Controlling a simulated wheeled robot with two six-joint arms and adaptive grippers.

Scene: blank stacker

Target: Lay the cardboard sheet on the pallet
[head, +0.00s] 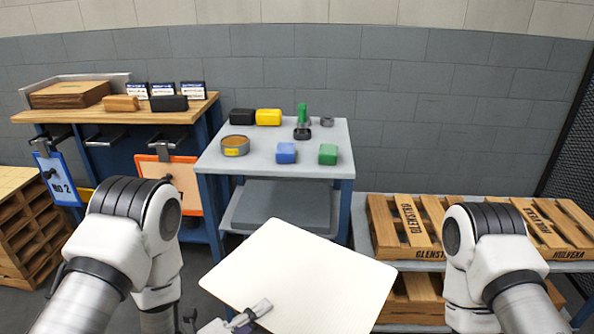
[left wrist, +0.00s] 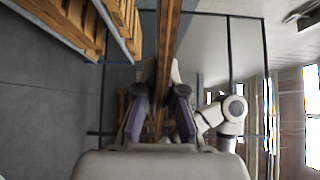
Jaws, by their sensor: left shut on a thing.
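The cardboard sheet (head: 300,270) is a pale cream panel in the lower middle of the head view, held tilted in front of the grey table. My left gripper (head: 250,314) is shut on its near edge. In the left wrist view the sheet (left wrist: 168,40) shows edge-on as a brown strip between the fingers (left wrist: 162,90). Wooden pallets lie on a low rack at the right, one marked GLENSTRO (head: 405,240) and one marked HOLVEKA (head: 560,238). My right arm partly covers them, and its gripper is not visible. The sheet is apart from the pallets.
The grey table (head: 230,160) holds a tin, blocks and small parts. A workbench (head: 180,113) with brown sheets (head: 70,92) and boxes stands behind at left. Stacked pallets (head: 30,235) stand at the far left. A mesh panel (head: 575,150) closes off the right.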

